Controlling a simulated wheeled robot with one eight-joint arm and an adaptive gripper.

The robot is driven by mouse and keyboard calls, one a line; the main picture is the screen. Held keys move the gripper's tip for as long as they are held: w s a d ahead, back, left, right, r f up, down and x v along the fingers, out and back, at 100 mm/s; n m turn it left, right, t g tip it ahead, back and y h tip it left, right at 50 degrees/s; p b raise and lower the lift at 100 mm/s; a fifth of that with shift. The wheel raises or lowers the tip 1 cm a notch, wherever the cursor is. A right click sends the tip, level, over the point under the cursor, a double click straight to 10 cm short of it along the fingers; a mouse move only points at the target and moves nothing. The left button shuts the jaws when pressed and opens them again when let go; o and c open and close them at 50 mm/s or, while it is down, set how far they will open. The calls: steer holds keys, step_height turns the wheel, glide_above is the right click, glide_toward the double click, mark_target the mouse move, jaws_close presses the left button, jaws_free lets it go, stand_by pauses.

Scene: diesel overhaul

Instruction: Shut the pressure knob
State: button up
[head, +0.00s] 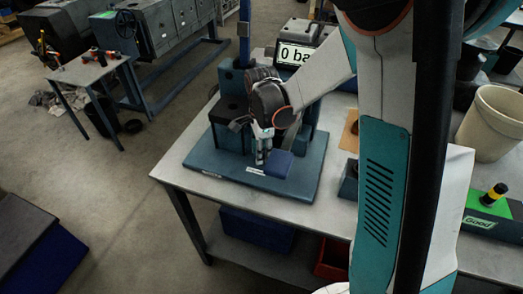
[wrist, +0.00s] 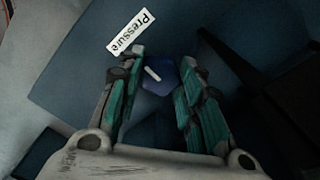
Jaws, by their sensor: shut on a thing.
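The pressure knob (wrist: 161,75) is a dark blue faceted knob with a white mark on top. It sits between the two teal-padded fingers of my gripper (wrist: 157,64) in the wrist view, and the white mark lies slanted. In the head view my gripper (head: 263,156) points down over the front of the blue test stand (head: 230,172), and its fingers hide the knob there. My gripper is shut on the knob. A white label reading "Pressure" (wrist: 130,33) lies beside the left finger.
A blue block (head: 292,170) is close beside my gripper on the right. The stand is on a grey workbench (head: 188,177). To the right are a pale bucket (head: 492,120) and a green box marked "Good" (head: 480,221).

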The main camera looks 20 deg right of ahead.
stand_by(0.3)
steer(key=o, duration=1)
steer(key=shift+o, duration=0.3)
step_height(320, 180, up, 12)
